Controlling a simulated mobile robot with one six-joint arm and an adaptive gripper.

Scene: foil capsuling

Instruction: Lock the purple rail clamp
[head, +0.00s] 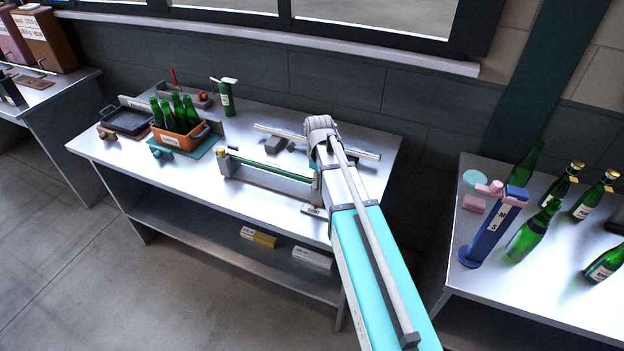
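I cannot make out a purple rail clamp in the head view. A long rail fixture (268,178) with a green strip lies across the middle of the workbench, with a yellow piece (221,153) at its left end. Its right end runs behind my arm, so that part is hidden. A pale bar (359,152) lies behind it, partly covered by my arm. My arm reaches from the lower right up over the workbench and ends in a grey rounded joint above the rail's right end. My gripper is not visible; the arm seems to hide it.
An orange crate (168,139) of green bottles stands on a teal base at the left, beside a dark tray (124,122). The right table (480,277) holds a blue stand (492,228) and several bottles. The bench's front left is clear.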

